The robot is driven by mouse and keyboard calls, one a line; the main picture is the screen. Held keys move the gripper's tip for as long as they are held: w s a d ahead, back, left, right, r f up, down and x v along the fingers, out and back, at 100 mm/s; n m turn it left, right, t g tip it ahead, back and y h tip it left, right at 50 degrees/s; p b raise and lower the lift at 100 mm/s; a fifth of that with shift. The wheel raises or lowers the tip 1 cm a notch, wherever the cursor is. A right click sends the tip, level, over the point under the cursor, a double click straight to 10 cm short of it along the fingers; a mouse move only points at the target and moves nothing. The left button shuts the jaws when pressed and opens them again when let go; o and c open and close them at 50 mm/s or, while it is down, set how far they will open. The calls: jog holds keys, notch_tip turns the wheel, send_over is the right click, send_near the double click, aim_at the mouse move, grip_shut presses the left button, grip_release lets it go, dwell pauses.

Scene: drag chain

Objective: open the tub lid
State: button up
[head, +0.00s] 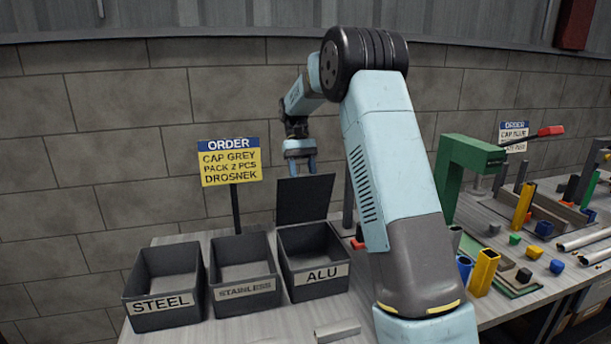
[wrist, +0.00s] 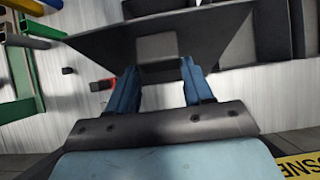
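The tub marked ALU (head: 316,275) is a dark grey open-topped box, at the right of a row of three. Its dark lid (head: 304,199) stands nearly upright at the tub's back edge, and the tub's inside shows. My gripper (head: 301,168) is above the lid's top edge, fingers pointing down. In the wrist view my gripper (wrist: 158,75) has its two blue fingers spread, with the dark lid (wrist: 100,42) just beyond their tips. A lighter grey square shows between the fingertips. Whether the fingers touch the lid I cannot tell.
The STEEL tub (head: 165,285) and STAINLESS tub (head: 243,270) stand open to the left. An order sign (head: 230,163) stands behind them. A green stand (head: 465,165) and several coloured tubes and blocks are on the right. A grey bar (head: 338,330) lies in front.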

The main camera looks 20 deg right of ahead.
jog(key=shift+o, duration=1.4)
jog(key=shift+s+r, duration=0.1)
jog(key=shift+r, duration=0.05)
jog(key=shift+a, duration=0.1)
jog(key=v, duration=0.7)
jog(key=shift+w, duration=0.25)
jog(key=shift+r, duration=0.2)
